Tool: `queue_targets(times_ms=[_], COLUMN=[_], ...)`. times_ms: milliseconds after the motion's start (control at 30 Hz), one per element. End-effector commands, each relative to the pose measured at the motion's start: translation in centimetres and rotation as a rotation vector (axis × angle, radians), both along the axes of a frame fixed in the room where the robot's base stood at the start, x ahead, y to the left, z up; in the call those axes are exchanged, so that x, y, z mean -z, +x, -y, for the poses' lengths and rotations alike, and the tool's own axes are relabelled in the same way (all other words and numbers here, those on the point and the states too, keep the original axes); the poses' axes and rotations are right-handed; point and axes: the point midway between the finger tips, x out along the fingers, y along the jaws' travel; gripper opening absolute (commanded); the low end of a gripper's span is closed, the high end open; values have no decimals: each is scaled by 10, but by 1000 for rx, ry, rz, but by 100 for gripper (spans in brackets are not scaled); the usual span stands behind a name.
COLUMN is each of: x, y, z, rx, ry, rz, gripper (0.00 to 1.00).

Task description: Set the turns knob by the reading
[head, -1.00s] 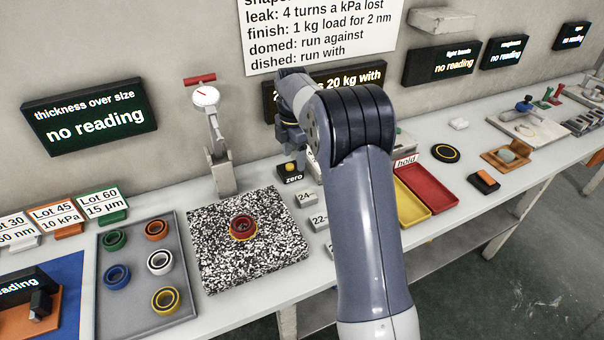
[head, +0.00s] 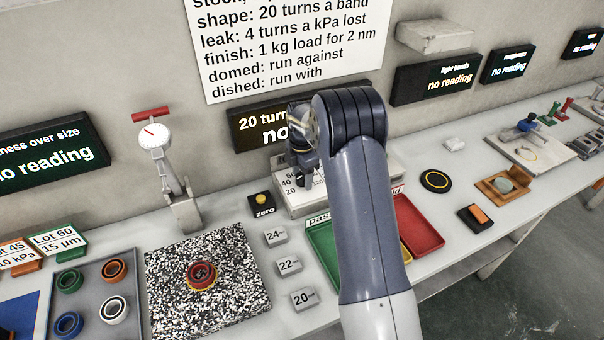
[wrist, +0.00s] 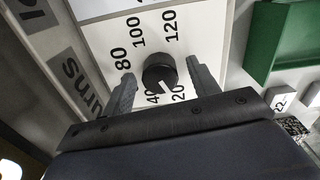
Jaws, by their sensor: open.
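The turns knob (wrist: 160,70) is round and black on a white dial panel in the wrist view. Its white mark points toward the 40 and 20 end; 80, 100 and 120 show on the other side. My gripper (wrist: 159,73) is open, with one finger on each side of the knob and small gaps showing. In the head view, my gripper (head: 303,170) is over the panel (head: 300,203); the knob is hidden there. The display behind (head: 262,128) shows "20 turn" and "no", the rest covered by my arm.
A wall notice (head: 290,50) gives "shape: 20 turns a band" and "leak: 4 turns a kPa lost". The zero button (head: 261,200), several weights (head: 275,236) and green (head: 322,248) and red (head: 418,228) trays are close by. A speckled plate (head: 170,310) holds stacked rings.

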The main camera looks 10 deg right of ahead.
Motion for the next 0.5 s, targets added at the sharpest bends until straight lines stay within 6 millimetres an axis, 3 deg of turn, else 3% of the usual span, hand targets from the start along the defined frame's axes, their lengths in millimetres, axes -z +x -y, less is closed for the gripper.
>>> queue_targets(times_ms=[233,500], x=[1,1], y=[0,0], z=[0,0], rx=[0,0], ry=[0,0], rz=[0,0], gripper=[57,36])
